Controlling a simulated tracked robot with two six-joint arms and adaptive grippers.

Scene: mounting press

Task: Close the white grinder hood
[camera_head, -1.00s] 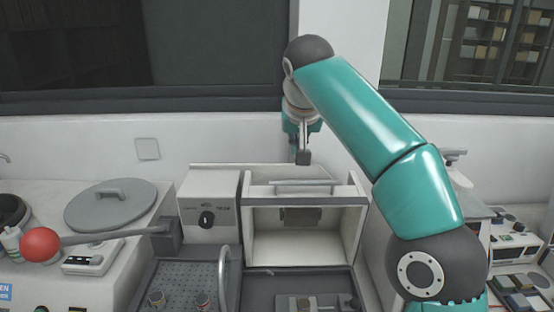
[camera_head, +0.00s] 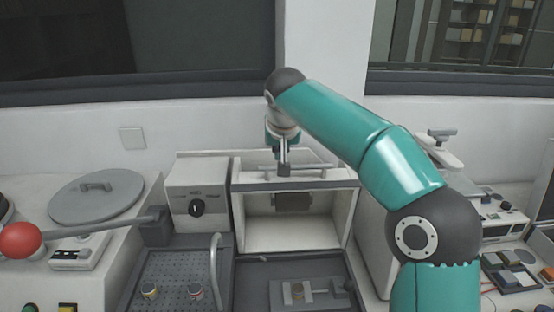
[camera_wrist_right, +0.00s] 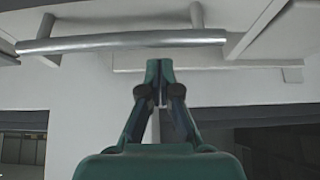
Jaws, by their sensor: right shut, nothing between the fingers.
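The white grinder hood (camera_head: 318,159) stands raised at the top of the white grinder housing (camera_head: 240,215). Its front is open and a dark block (camera_head: 293,201) shows inside. A metal bar handle (camera_head: 312,167) runs across the hood; it also shows in the right wrist view (camera_wrist_right: 120,41). My right gripper (camera_head: 284,171) is shut and empty, pointing down at the handle's level. My left gripper is out of view.
A control box with a black knob (camera_head: 196,208) stands left of the opening. A red-ball lever (camera_head: 20,240) and a round grey lid (camera_head: 96,200) are further left. A perforated tray (camera_head: 170,280) and a dark tray (camera_head: 255,270) lie in front.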

